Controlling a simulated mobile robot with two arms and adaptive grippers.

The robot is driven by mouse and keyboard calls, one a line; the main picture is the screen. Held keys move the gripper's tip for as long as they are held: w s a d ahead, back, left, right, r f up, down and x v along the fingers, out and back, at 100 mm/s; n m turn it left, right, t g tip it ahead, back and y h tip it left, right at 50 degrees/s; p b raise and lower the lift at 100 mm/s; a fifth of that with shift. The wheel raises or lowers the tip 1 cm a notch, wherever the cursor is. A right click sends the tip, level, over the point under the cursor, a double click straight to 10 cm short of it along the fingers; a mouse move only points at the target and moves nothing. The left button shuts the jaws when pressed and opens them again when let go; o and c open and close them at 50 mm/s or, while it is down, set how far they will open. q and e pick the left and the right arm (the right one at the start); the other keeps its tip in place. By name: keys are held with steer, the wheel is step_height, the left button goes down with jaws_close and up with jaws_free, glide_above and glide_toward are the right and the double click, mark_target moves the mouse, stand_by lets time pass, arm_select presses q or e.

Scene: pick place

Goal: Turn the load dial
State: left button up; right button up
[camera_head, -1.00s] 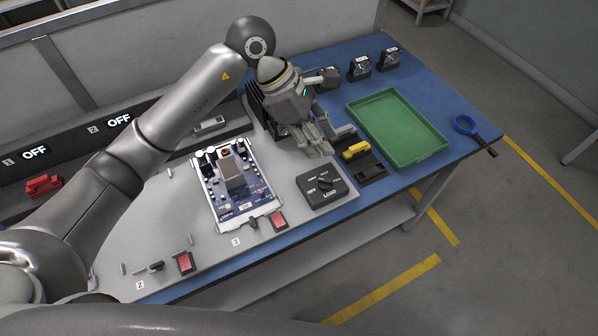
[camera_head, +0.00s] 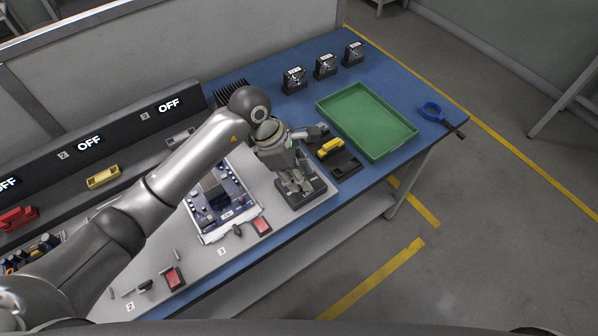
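The black load dial box (camera_head: 301,202) sits near the front edge of the light grey work panel, at its right end. My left gripper (camera_head: 297,189) points down right over this box, and its fingers cover the dial knob and most of the box top. Whether the fingers touch or grip the knob is hidden, and their opening is not clear. My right gripper is not in view.
A circuit board (camera_head: 226,208) lies left of the box, beside a red switch (camera_head: 262,226). A yellow-handled item on a black holder (camera_head: 342,164) and a green tray (camera_head: 372,112) are to the right. Displays behind read OFF (camera_head: 169,104).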

arm_select(q)
steer(key=shift+c, duration=0.2)
jaws_close()
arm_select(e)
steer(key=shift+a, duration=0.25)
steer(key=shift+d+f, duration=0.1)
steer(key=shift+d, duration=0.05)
arm_select(q)
steer(key=shift+f+n, duration=0.1)
steer(key=shift+n, duration=0.2)
steer(key=shift+n+b, duration=0.3)
steer(key=n, duration=0.1)
steer(key=n+t+b, duration=0.1)
steer(key=n, duration=0.1)
steer(key=n+t+b, duration=0.1)
steer(key=n, duration=0.1)
steer(key=shift+s+d, duration=0.1)
steer(key=shift+s, duration=0.15)
steer(key=shift+n+t+y+b, duration=0.4)
steer(key=shift+n+t+b, duration=0.1)
steer(key=shift+n, duration=0.4)
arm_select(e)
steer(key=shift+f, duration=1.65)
